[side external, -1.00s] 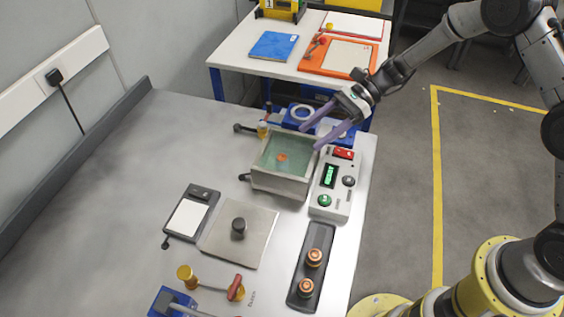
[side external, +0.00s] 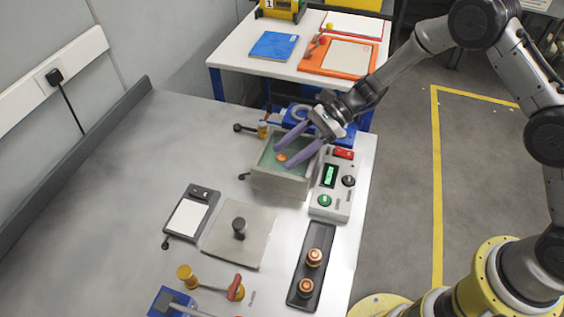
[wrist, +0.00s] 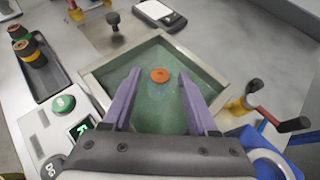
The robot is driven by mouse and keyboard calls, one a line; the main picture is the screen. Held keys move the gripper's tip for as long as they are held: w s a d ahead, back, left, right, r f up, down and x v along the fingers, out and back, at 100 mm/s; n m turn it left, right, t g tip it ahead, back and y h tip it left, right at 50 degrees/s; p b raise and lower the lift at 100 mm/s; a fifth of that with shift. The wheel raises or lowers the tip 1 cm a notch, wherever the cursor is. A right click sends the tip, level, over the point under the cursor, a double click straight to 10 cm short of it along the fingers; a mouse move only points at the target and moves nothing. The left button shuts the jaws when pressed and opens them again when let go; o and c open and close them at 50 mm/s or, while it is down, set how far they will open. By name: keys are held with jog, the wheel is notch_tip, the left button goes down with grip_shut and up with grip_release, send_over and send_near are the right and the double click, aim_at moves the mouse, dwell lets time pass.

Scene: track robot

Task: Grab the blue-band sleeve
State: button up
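An orange ring-shaped piece (side external: 281,157), likely a sleeve seen end-on, sits in the greenish liquid of a square metal bath (side external: 280,187). The wrist view shows the same orange piece (wrist: 160,76) with a dark centre hole. No blue band can be made out on it. My gripper (side external: 284,156) is open above the bath, its purple fingers pointing down and left. In the wrist view my gripper (wrist: 159,74) has its fingertips on either side of the orange piece, apart from it.
A control box (side external: 325,203) with a green display stands right of the bath. A metal plate with a black knob (side external: 239,228) and a scale-like device (side external: 190,217) lie in front. Blue fixtures stand behind the bath. The bench's left side is clear.

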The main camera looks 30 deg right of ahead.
grip_shut()
jog(key=shift+r, duration=0.2)
